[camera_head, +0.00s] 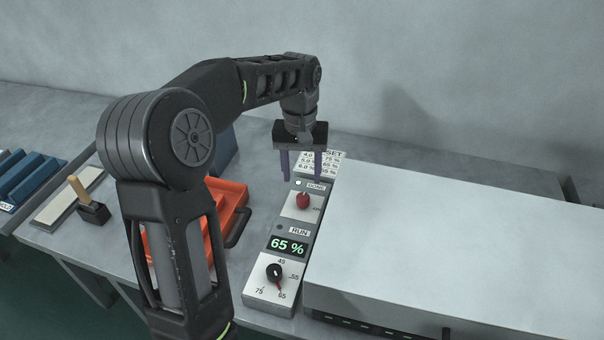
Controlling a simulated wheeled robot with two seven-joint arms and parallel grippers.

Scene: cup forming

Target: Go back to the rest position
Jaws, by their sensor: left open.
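My left gripper (301,166) hangs open and empty, fingers pointing down, above the far end of a grey control panel (262,294). My right gripper is not in view.
A large white box-shaped machine (440,250) stands right of the panel. An orange tray (232,193) is partly hidden behind my left arm. A wooden-handled black tool (90,206), a pale board (62,202) and blue blocks (25,180) lie at the left.

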